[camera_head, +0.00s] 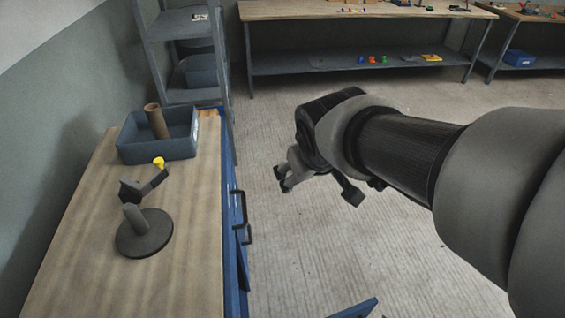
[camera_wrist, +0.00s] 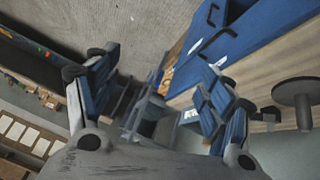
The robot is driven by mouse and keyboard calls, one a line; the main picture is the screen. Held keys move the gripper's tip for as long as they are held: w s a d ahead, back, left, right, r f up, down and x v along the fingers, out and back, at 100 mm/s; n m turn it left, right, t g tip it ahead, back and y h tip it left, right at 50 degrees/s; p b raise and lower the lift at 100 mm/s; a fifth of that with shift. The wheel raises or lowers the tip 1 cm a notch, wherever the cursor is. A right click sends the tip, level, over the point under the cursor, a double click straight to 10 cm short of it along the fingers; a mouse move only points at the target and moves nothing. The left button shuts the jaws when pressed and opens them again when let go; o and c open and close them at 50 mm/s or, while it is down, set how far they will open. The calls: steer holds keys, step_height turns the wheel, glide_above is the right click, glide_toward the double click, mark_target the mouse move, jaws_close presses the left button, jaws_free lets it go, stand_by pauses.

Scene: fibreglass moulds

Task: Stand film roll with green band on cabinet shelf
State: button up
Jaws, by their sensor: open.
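No film roll with a green band can be made out in either view. A plain brown roll (camera_head: 157,122) stands in a blue-grey bin (camera_head: 182,148) on the wooden worktop at the left. The cabinet also shows in the wrist view (camera_wrist: 225,38). My gripper (camera_head: 283,181) hangs over the floor to the right of the cabinet. In the wrist view my gripper (camera_wrist: 158,88) has its blue-padded fingers wide apart, with nothing between them.
A dark round-based stand (camera_head: 144,233) with a yellow-tipped arm is on the worktop (camera_head: 85,255). A grey shelf rack (camera_head: 182,96) stands behind. A long bench (camera_head: 300,12) carries small coloured items. A blue panel edge (camera_head: 355,309) shows at the bottom. The middle floor is clear.

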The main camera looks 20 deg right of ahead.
steer(key=s+a+g, duration=0.1)
steer(key=s+a, duration=0.1)
steer(key=s, duration=0.6)
steer(key=s+a+m+g+y, duration=0.1)
steer(key=s+a, duration=0.1)
steer(key=s, duration=0.6)
steer(key=shift+s+a+f+y, duration=0.15)
steer(key=shift+a+f+y, duration=0.15)
steer(key=shift+f, duration=0.15)
